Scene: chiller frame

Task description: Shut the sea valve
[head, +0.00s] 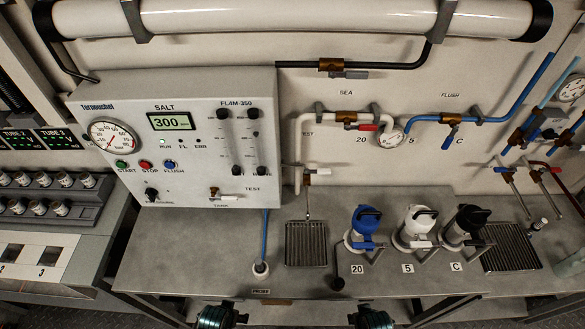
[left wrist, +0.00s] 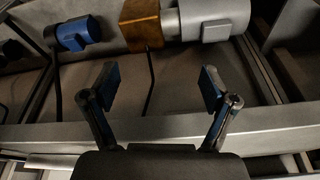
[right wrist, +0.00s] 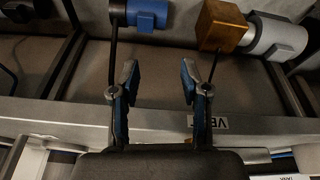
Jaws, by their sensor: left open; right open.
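The sea valve (head: 331,65) is a brass body on the black pipe below the big white tube, above the label SEA (head: 346,93). Its grey lever (head: 352,75) points right, roughly along the pipe. Neither gripper is near it. My left gripper (left wrist: 160,85) is open and empty in the left wrist view. My right gripper (right wrist: 158,80) is open and empty in the right wrist view, its fingers closer together than the left's. In the head view only parts of my arms show at the bottom edge, in front of the bench; the fingertips cannot be made out there.
A grey SALT panel (head: 180,140) stands left of the valve. Below it, a white pipe carries a red-handled valve (head: 347,116). Blue, white and black filter housings stand on the bench (head: 190,250). Both wrist views show a grey beam (left wrist: 270,122) and brass blocks (left wrist: 141,24).

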